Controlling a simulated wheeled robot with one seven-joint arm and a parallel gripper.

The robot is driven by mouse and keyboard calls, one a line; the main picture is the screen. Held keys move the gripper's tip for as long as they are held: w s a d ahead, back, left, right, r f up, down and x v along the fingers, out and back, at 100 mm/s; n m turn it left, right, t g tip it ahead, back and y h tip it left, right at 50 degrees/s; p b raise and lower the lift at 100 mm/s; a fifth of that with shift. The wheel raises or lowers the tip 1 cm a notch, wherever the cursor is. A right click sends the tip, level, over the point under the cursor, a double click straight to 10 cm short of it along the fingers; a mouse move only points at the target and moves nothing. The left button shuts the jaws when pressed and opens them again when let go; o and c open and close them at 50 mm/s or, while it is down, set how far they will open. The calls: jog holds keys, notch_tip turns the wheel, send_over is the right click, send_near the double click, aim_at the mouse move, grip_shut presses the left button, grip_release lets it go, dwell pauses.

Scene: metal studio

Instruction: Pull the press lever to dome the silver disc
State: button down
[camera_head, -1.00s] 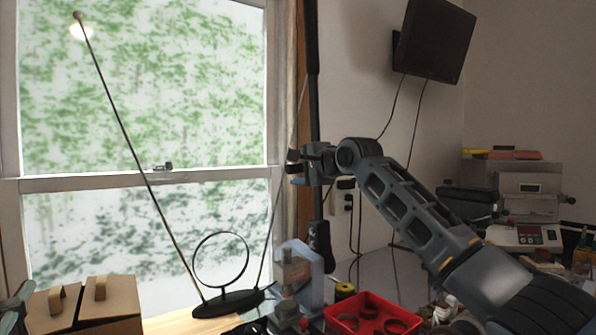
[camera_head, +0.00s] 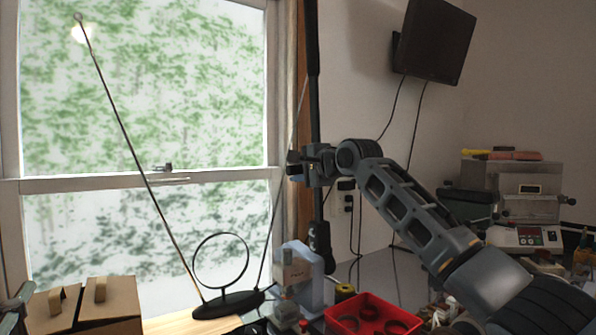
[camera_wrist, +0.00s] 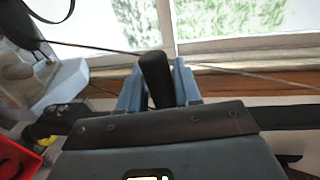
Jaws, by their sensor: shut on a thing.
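My gripper (camera_head: 297,162) is raised high above the bench, left of the dark pole in the head view. In the wrist view its two blue-grey fingers stand on either side of a black rounded handle (camera_wrist: 156,78), which looks like the press lever's grip. The fingers are shut on it. The pale blue-grey press (camera_head: 310,276) stands on the bench below my gripper; part of a pale body also shows at the left of the wrist view (camera_wrist: 62,82). How the lever joins the press is hidden. I cannot make out the silver disc.
A red tray (camera_head: 345,303) with dark rings sits right of the press. A black ring-and-rod antenna (camera_head: 228,300) and cardboard boxes (camera_head: 108,300) stand at left by the window (camera_head: 150,110). A screen (camera_head: 434,40) hangs on the wall; equipment crowds the right side.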

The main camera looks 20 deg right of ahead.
jog(key=s, duration=0.1)
jog(key=s+d, duration=0.1)
jog(key=s, duration=0.2)
jog(key=shift+d+f, duration=0.15)
jog(key=shift+f, duration=0.1)
jog(key=shift+s+f, duration=0.1)
jog(key=s, duration=0.2)
jog(key=s+d+f, duration=0.1)
jog(key=shift+s+p, duration=0.25)
jog(key=shift+p, duration=0.15)
jog(key=shift+d+f, duration=0.1)
